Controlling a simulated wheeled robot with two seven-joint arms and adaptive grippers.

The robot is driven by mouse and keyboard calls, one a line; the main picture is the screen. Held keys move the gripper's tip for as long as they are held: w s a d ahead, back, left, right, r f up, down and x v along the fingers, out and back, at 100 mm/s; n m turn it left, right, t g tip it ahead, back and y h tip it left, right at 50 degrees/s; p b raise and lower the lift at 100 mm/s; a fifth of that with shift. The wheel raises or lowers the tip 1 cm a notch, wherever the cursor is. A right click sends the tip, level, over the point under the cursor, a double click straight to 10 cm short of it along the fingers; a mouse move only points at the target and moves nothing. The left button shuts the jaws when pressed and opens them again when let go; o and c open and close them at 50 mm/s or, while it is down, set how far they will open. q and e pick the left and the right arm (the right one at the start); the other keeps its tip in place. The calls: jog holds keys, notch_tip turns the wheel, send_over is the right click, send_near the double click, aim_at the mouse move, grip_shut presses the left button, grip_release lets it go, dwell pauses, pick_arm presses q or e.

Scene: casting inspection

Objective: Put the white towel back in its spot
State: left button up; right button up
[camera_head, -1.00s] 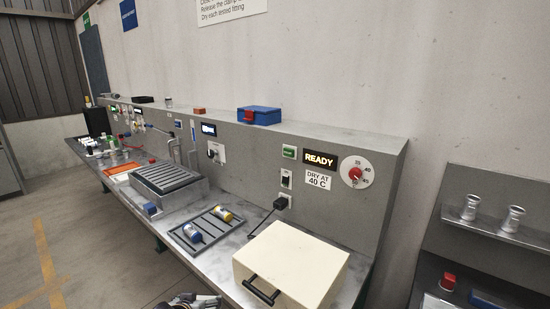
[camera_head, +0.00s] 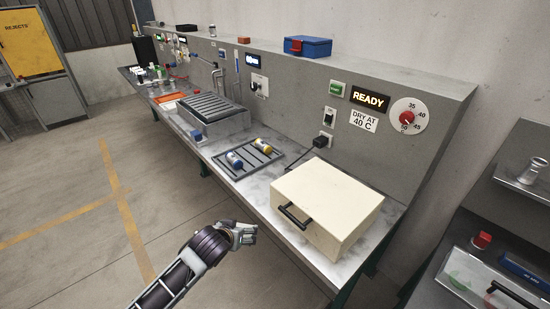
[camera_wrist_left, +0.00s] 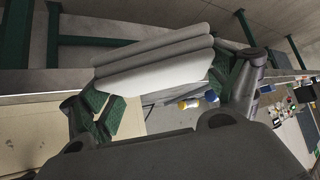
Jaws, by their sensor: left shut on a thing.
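The white towel (camera_wrist_left: 155,65) shows in the left wrist view as a pale, folded or rolled bundle with several soft ridges. It lies across and between the fingers of my left gripper (camera_wrist_left: 165,92), which is shut on it. In the head view my left gripper (camera_head: 243,234) is in front of the bench's front edge, over the floor side, left of the cream box. The towel cannot be made out in the head view. My right gripper is not in view.
The cream box (camera_head: 327,211) with a black handle stands on the bench. A slatted rack (camera_head: 259,163) holds two small fittings, and a grey ribbed basin (camera_head: 212,112) is farther left. A side unit (camera_head: 470,275) stands at right. Open floor (camera_head: 70,225) lies at left.

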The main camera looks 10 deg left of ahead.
pick_arm(q)
jog(key=shift+w+r, duration=0.3)
jog(key=shift+r, duration=0.1)
jog(key=w+r, duration=0.9)
jog(key=r, duration=0.3)
jog(key=w+r, duration=0.9)
jog(key=r, duration=0.3)
jog(key=w+a+f+m+h, duration=0.1)
jog(key=w+f+m, duration=0.15)
jog(key=w, duration=0.25)
notch_tip(320, 180, down, 13)
jog(key=d+m+g+h, duration=0.1)
jog(key=m+g+h, duration=0.1)
jog(key=m+h, duration=0.2)
jog(key=shift+d+m+h, duration=0.25)
jog(key=shift+m+h, duration=0.05)
jog(key=shift+m, duration=0.25)
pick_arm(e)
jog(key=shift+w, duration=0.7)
